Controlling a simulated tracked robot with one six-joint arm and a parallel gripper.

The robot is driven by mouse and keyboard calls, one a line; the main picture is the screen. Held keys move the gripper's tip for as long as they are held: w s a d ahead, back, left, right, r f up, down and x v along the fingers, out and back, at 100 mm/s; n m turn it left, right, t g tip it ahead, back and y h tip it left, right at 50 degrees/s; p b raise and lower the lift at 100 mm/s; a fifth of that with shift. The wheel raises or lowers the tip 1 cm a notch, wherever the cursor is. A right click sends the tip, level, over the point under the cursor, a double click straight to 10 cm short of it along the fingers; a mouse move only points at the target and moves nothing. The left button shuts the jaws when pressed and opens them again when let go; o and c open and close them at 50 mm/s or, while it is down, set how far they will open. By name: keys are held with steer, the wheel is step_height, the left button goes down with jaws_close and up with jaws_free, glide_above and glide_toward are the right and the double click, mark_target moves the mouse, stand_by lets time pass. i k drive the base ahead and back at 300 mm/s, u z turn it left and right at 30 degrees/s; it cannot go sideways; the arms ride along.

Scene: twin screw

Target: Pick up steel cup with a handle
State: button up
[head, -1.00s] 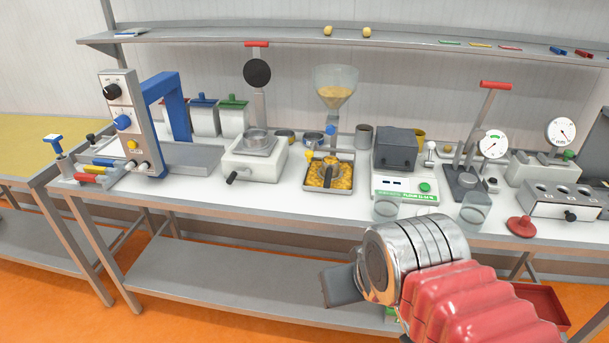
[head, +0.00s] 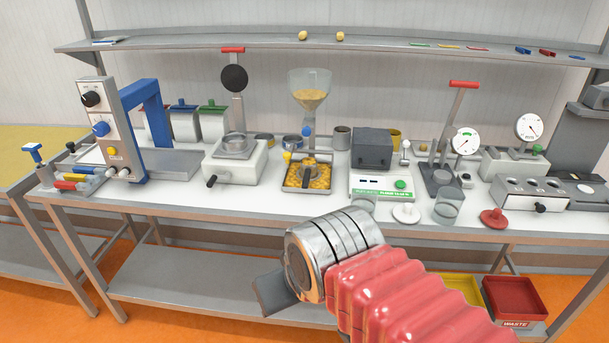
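Several small cups stand at the back of the white workbench (head: 330,205). A grey metal-looking cup (head: 342,139) stands left of the dark grey box, and a shorter steel-coloured one (head: 292,142) stands behind the hopper's tray. A low round one (head: 264,139) is further left. I cannot make out a handle on any of them. My gripper (head: 270,292) shows only as a dark grey piece beyond the chrome wrist. It is low in front of the bench edge, apart from the cups. Its fingertips cannot be made out.
A hopper (head: 309,92) over a yellow-filled tray (head: 307,190) and a white scale (head: 381,187) stand before the cups. Clear beakers (head: 449,206) are near the front edge. A lever press (head: 447,150) stands right. A red waste bin (head: 515,302) is below.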

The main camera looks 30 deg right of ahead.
mark_target(307, 176)
steer(key=z, duration=0.05)
steer(key=i, duration=1)
steer(key=u, duration=0.05)
